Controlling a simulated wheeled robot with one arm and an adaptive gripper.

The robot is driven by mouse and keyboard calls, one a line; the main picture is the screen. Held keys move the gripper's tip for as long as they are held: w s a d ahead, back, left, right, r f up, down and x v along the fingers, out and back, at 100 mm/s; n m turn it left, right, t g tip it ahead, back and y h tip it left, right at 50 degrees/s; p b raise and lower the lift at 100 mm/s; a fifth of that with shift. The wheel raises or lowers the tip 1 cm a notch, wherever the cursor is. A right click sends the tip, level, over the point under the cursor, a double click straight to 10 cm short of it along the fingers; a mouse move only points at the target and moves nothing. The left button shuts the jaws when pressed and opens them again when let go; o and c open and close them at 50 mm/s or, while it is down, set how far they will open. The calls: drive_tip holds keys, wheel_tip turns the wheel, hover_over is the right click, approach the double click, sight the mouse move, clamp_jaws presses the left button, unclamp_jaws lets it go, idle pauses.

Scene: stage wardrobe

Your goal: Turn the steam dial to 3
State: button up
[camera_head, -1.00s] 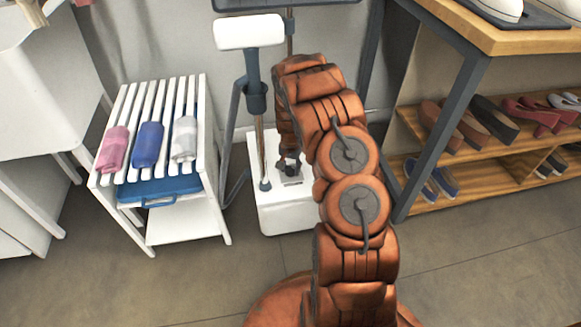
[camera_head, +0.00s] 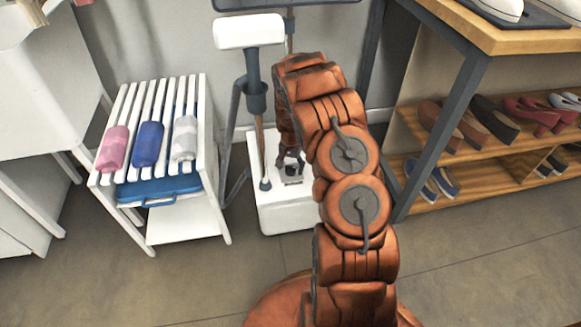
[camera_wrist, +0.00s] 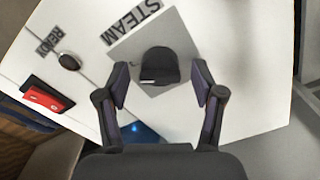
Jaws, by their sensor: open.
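The steam dial (camera_wrist: 158,66) is a dark knob on a grey square plate beside the printed word STEAM in the wrist view. A pale mark shows on its near left edge; no numbers are readable. My gripper (camera_wrist: 160,84) is open, with one finger on each side of the dial and a visible gap to both. In the head view my gripper (camera_head: 291,166) points down over the top of the white steamer base (camera_head: 285,218). My arm hides part of the base there.
A red rocker switch (camera_wrist: 46,97) and a round READY lamp (camera_wrist: 69,61) sit left of the dial. The steamer's hose (camera_head: 260,150) rises beside my gripper. A white slatted rack (camera_head: 205,150) stands left, a dark-legged table (camera_head: 440,130) right.

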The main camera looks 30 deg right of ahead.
sight(291, 167)
wheel_tip(291, 167, up, 7)
drive_tip(key=shift+r, duration=0.1)
idle(0.4)
idle(0.4)
